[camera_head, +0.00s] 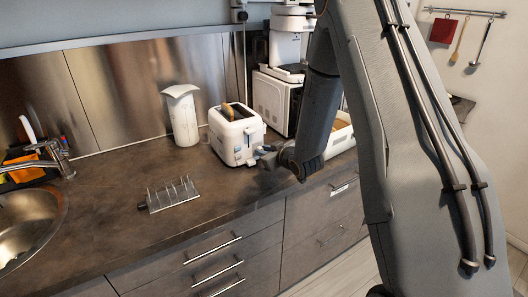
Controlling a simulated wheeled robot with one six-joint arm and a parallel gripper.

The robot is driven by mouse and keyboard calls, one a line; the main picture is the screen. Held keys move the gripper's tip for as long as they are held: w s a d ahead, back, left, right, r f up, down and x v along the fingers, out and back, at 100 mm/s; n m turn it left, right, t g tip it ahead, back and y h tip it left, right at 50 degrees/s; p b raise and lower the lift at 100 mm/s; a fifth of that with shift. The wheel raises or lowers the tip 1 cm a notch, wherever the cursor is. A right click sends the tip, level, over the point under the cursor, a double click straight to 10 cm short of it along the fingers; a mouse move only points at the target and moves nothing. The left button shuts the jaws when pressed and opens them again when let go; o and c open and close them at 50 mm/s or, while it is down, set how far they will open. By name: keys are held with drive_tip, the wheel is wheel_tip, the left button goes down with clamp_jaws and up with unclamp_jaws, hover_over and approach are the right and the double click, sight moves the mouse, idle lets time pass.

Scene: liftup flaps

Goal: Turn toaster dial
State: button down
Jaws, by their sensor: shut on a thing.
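A white toaster (233,139) stands on the dark counter, with a slice of bread (229,110) sticking up from its slot. My gripper (262,154) reaches in from the right and is at the toaster's right end face, low down. It is shut at the place where the dial sits. The dial itself is hidden behind the fingers, and its turn angle cannot be seen.
A metal toast rack (172,195) lies on the counter in front left of the toaster. A white jug (182,115) stands behind it. A white appliance (272,102) and a white tray (341,136) are to the right. A sink (28,222) is at far left.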

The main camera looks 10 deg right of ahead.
drive_tip(key=shift+d+m+y, duration=0.2)
drive_tip(key=shift+m+y, duration=0.4)
drive_tip(key=shift+m, duration=0.4)
drive_tip(key=m+y, duration=0.1)
drive_tip(key=m+y+p, duration=0.1)
drive_tip(key=m, duration=0.1)
drive_tip(key=shift+w+d+f+g, duration=0.1)
drive_tip(key=shift+d+g, duration=0.1)
drive_tip(key=shift+g, duration=0.1)
drive_tip(key=m+y, duration=0.2)
drive_tip(key=m, duration=0.1)
drive_tip(key=shift+d+f, duration=0.1)
drive_tip(key=shift+f, duration=0.1)
drive_tip(key=shift+w+m+y+b, duration=0.1)
drive_tip(key=shift+m+y+b, duration=0.65)
drive_tip(key=shift+m, duration=0.75)
drive_tip(key=shift+d+m+t, duration=0.1)
drive_tip(key=shift+m+t, duration=0.2)
drive_tip(key=shift+t, duration=0.1)
drive_tip(key=c, duration=1.6)
unclamp_jaws()
drive_tip(key=shift+f, duration=0.1)
